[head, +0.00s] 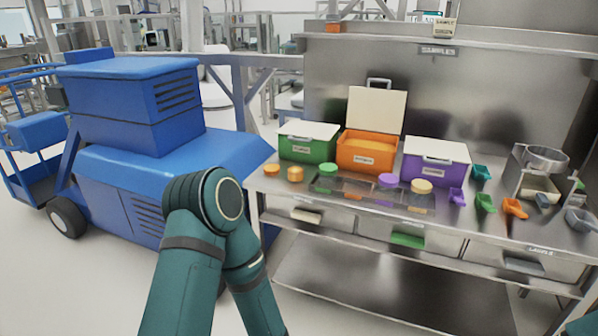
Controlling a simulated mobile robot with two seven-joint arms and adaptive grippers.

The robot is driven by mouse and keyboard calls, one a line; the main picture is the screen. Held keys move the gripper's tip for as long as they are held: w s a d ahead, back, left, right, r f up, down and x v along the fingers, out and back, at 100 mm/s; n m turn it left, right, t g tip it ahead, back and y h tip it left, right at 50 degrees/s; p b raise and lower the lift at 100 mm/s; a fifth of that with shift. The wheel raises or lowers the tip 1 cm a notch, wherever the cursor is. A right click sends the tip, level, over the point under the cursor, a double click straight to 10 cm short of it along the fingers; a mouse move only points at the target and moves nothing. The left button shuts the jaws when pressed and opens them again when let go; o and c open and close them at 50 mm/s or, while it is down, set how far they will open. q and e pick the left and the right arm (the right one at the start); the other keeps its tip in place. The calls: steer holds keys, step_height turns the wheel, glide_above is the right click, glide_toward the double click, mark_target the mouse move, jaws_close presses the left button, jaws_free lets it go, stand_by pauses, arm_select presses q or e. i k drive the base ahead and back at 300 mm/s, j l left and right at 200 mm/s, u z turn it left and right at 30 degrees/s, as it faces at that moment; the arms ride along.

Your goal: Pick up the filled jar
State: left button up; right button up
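Several small round-lidded items that look like jars stand along the front of the steel workbench. They have a green lid (327,169), a purple lid (388,181), a cream lid (421,186) and an orange lid (295,173). Another orange round piece (271,170) lies at the left end. I cannot tell which jar is filled, as the bodies are small and partly see-through. My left arm rises in front of the bench's left end and bends back down; its gripper is out of the frame. Only a sliver of my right arm shows at the lower right corner.
A green bin (307,149), an orange bin (364,154) with its lid raised, and a purple bin (435,170) stand behind the jars. Colored scoops, such as an orange one (514,208), lie right. A metal bowl (546,158) stands farther right. A blue vehicle (150,170) stands left.

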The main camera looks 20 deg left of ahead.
mark_target(295, 169)
steer(key=i+j+z, duration=0.15)
steer(key=j, duration=0.2)
steer(key=i+j+z, duration=0.15)
steer(key=j, duration=0.25)
steer(key=i+j+z, duration=0.15)
steer(key=j, duration=0.3)
steer(key=i+j+z, duration=0.15)
steer(key=j, duration=0.25)
steer(key=i+j+z, duration=0.15)
steer(key=j, duration=0.3)
